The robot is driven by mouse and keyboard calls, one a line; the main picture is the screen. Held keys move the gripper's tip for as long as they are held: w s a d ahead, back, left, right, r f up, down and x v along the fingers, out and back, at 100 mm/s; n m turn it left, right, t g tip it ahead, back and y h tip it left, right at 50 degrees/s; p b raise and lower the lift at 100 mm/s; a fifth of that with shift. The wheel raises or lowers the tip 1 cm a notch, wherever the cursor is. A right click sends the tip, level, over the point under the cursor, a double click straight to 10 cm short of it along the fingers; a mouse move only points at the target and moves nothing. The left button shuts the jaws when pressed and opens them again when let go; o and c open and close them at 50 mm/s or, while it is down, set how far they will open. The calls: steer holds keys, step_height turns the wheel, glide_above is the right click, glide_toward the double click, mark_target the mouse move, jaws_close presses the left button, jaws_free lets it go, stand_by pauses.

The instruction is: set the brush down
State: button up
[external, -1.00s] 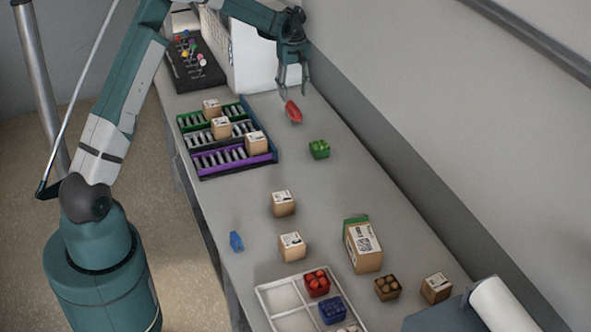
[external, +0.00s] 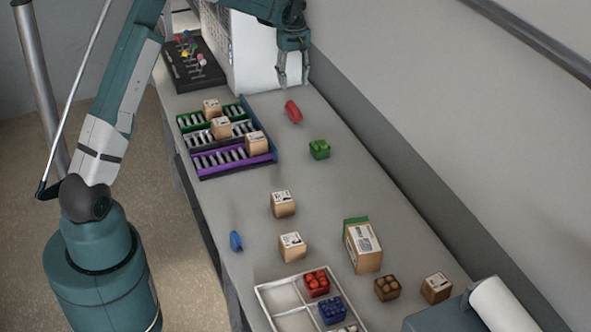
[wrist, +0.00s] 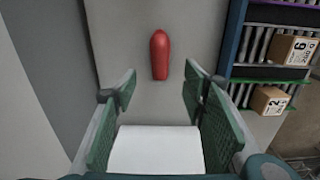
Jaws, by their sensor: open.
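The brush looks to be the red, rounded oblong thing (external: 293,111) lying on the table below my gripper; no bristles can be made out. In the wrist view the red brush (wrist: 159,54) lies beyond my fingertips, apart from them. My gripper (external: 291,78) is open and empty, raised above the table beside the white box. Its two green fingers (wrist: 160,88) stand wide apart in the wrist view, with nothing between them but the white surface and bare table.
A rack with green and purple rows (external: 232,160) holds small cartons to the left. A green brick (external: 319,149) lies nearer. A white box (external: 262,62) stands behind my gripper. Bare table surrounds the red brush. Several cartons and a white divided tray (external: 262,296) are at the front.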

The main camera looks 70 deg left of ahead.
stand_by(0.4)
steer(key=s+d+r+m+t, duration=0.1)
steer(key=s+d+r+m, duration=0.2)
steer(key=d+r, duration=0.6)
steer(key=s+d+r+m+t+y, duration=0.15)
steer(key=s+d+r, duration=0.3)
steer(key=d, duration=0.85)
steer(key=s+d+r+m+t+h, duration=0.1)
steer(key=s+d+r+m, duration=0.25)
steer(key=d+r, duration=0.6)
steer(key=s+d+m+t, duration=0.2)
steer(key=s+d+m, duration=0.3)
steer(key=s+d, duration=0.85)
steer(key=s+d+f+m+t, duration=0.1)
steer(key=s+d+f+m, duration=0.1)
steer(key=s+d, duration=0.3)
steer(key=s+d+f+m, duration=0.2)
steer(key=s+d+m, duration=0.1)
steer(key=s+d, duration=0.3)
steer(key=shift+s+d+f+t, duration=0.15)
steer(key=shift+s+f+t, duration=0.2)
steer(key=shift+s, duration=0.45)
steer(key=shift+o, duration=0.3)
